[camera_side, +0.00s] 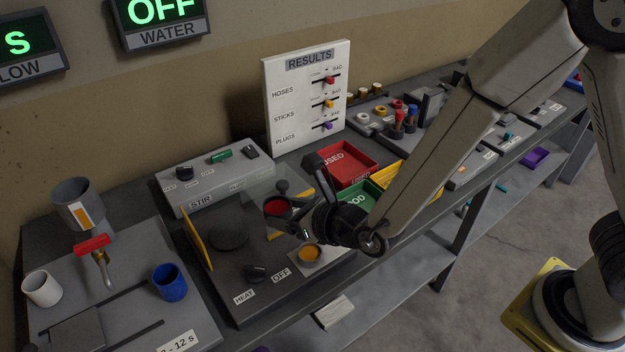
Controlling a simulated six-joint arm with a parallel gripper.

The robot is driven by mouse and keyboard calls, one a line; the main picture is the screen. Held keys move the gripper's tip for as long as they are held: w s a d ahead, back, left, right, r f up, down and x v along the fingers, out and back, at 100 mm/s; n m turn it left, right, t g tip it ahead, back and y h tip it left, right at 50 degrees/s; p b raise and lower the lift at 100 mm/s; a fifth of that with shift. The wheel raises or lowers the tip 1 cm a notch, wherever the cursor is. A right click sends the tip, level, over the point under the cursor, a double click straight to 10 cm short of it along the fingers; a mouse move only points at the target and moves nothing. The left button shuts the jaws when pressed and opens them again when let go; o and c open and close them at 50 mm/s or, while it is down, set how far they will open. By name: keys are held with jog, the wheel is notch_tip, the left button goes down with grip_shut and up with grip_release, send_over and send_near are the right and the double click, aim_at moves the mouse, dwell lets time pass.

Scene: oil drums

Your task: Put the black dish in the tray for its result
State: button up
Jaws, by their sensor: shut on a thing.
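A small dark dish (277,207) with a red inside is between the fingers of my gripper (286,208), over the right part of the dark bench unit. My gripper looks shut on it, one finger on the far side and one on the near side. Whether the dish is clear of the surface, I cannot tell. To the right are a red tray (349,158) with a partly hidden label ending in "USED", a green tray (369,200) with a partly covered label, and a yellow tray (389,172). My arm hides parts of the green and yellow trays.
A black round plate (229,234) and yellow upright panel (197,238) are to the left. The STIR box (214,178) and RESULTS board (306,97) stand behind. Blue (170,282) and white (42,289) cups are far left.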

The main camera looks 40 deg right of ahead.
jog(key=w+d+r+m+h, duration=0.25)
jog(key=d+r+h, duration=0.2)
jog(key=d, duration=0.75)
jog(key=w+d+r+m+h, duration=0.2)
jog(key=d+r+m+h, duration=0.25)
jog(key=d, duration=0.75)
jog(key=s+a+f+n+y, duration=0.1)
jog(key=a+f+n+y, duration=0.1)
jog(key=a, duration=0.6)
jog(key=s+a+f+n+y, duration=0.2)
jog(key=a+f+y, duration=0.2)
jog(key=a, duration=0.4)
jog(key=s+a+f+n+y, duration=0.1)
jog(key=a+f+n+y, duration=0.2)
jog(key=a, duration=0.5)
jog(key=shift+s+a+f, duration=0.15)
jog(key=shift+s+a, duration=0.1)
jog(key=shift+s, duration=0.15)
jog(key=x, duration=0.4)
jog(key=s+f+x, duration=0.1)
jog(key=x, duration=0.4)
jog(key=a+f+x, duration=0.1)
jog(key=x, duration=0.4)
jog(key=shift+a+f, duration=0.1)
jog(key=shift+f, duration=0.05)
jog(key=shift+w+a+f, duration=0.15)
jog(key=shift+w+f, duration=0.1)
jog(key=shift+f, duration=0.15)
jog(key=shift+w+f, duration=0.1)
